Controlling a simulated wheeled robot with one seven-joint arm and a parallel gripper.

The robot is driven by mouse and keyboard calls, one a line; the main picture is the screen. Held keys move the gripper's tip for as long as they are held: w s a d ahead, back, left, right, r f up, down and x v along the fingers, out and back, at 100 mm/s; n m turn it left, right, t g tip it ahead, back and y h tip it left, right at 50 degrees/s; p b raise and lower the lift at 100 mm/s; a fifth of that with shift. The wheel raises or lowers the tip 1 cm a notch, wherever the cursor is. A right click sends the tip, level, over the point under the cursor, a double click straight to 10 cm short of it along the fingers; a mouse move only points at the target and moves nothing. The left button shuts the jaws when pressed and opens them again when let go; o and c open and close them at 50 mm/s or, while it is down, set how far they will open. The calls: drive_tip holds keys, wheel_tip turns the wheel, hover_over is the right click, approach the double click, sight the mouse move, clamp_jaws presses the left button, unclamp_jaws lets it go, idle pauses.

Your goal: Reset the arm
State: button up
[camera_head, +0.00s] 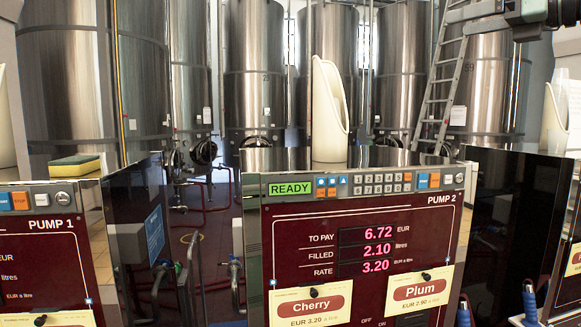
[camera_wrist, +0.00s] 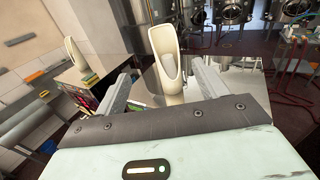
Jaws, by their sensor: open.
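My gripper (camera_wrist: 160,72) shows in the wrist view with its two grey fingers spread apart. Nothing is held between them. A tall white scoop-shaped holder (camera_wrist: 166,80) stands beyond the fingers, in line with the gap. In the head view, a dark and pale part of my arm (camera_head: 532,14) juts in at the top right corner, but the fingertips cannot be made out there. A similar white holder (camera_head: 328,110) stands on top of Pump 2 (camera_head: 350,220), whose display reads READY, 6.72 to pay, 2.10 filled and rate 3.20.
Pump 1 (camera_head: 40,235) stands at the left with a yellow-green sponge (camera_head: 75,163) on top. Cherry (camera_head: 312,304) and Plum (camera_head: 418,291) cards are pinned on Pump 2. Another pump stands at the right edge. Steel tanks (camera_head: 255,70) and a ladder (camera_head: 440,80) are behind.

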drive_tip(key=s+a+f+n+g+h, duration=0.1)
drive_tip(key=s+a+f+n+g, duration=0.2)
drive_tip(key=a+f+n, duration=0.5)
drive_tip(key=s+a+f+n+g+h, duration=0.15)
drive_tip(key=a+f+g, duration=0.25)
drive_tip(key=f, duration=0.8)
drive_tip(key=s+a+f+n+g+h, duration=0.1)
drive_tip(key=s+a+f+n+g, duration=0.2)
drive_tip(key=a+f+n, duration=0.5)
drive_tip(key=s+d+f+n+g+h, duration=0.1)
drive_tip(key=s+f+n+g+h, duration=0.1)
drive_tip(key=s+f+n, duration=0.7)
drive_tip(key=s+d+f+n+g+h, duration=0.1)
drive_tip(key=s+d+f+n+h, duration=0.1)
drive_tip(key=s+f+n+h, duration=0.3)
drive_tip(key=s+f+n, duration=0.4)
drive_tip(key=s+f, duration=0.3)
drive_tip(key=f, duration=0.2)
drive_tip(key=shift+g+b, duration=0.35)
drive_tip(key=shift+g, duration=0.05)
